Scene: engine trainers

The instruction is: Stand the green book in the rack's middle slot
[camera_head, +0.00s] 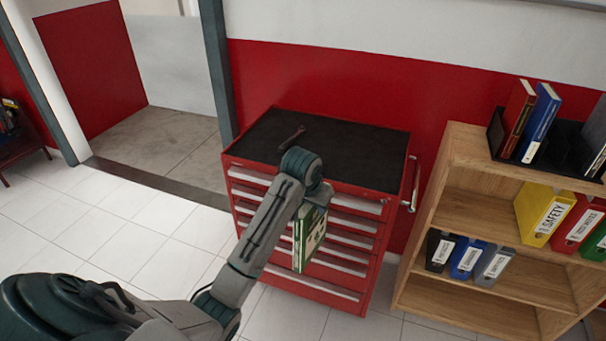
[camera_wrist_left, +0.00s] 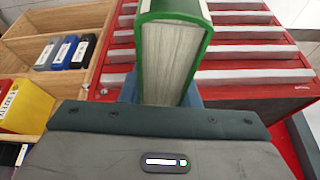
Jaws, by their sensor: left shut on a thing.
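The green book (camera_head: 309,236) hangs upright from my left gripper (camera_head: 312,203), in front of the red tool cabinet's drawers. The gripper is shut on it; the fingertips are mostly hidden by the arm in the head view. In the left wrist view the book (camera_wrist_left: 173,55) shows its green cover and white page edges. The black rack (camera_head: 566,146) stands on top of the wooden shelf at the right. A red book (camera_head: 517,118) and a blue book (camera_head: 540,122) stand at its left part, and a grey book (camera_head: 596,138) stands at its right. My right gripper is not in view.
The wooden shelf (camera_head: 450,173) holds several binders, including a yellow one (camera_head: 543,213). Its side handle (camera_head: 413,184) sticks out toward the shelf. White floor tiles are clear at the left.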

